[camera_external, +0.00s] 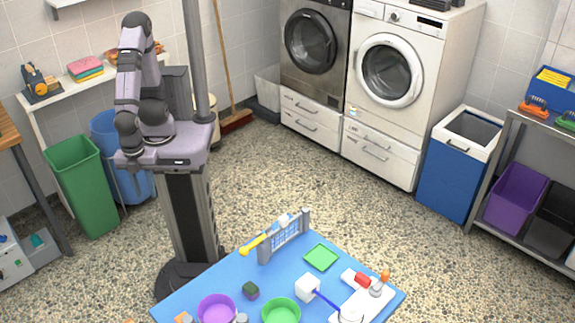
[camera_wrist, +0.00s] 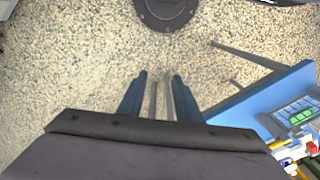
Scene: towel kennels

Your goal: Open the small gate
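The small gate (camera_external: 290,236) stands upright on the blue table top, its barred panel spanning two grey posts. A yellow handle or bar (camera_external: 254,243) sticks out to the left near its top, and a small white piece sits on its top edge. In the wrist view a grey barred shape, probably the gate (camera_wrist: 292,113), shows at the right edge with green seen through it. My gripper (camera_wrist: 160,76) is open and empty, its two blue fingers apart above the floor, well away from the gate. In the external view I cannot make out the fingers.
The blue table (camera_external: 240,272) also holds a green tray (camera_external: 320,257), a purple bowl (camera_external: 216,308), a green bowl (camera_external: 281,311), a white cube (camera_external: 307,287), a dark block (camera_external: 251,290) and a white board with a red piece (camera_external: 362,280).

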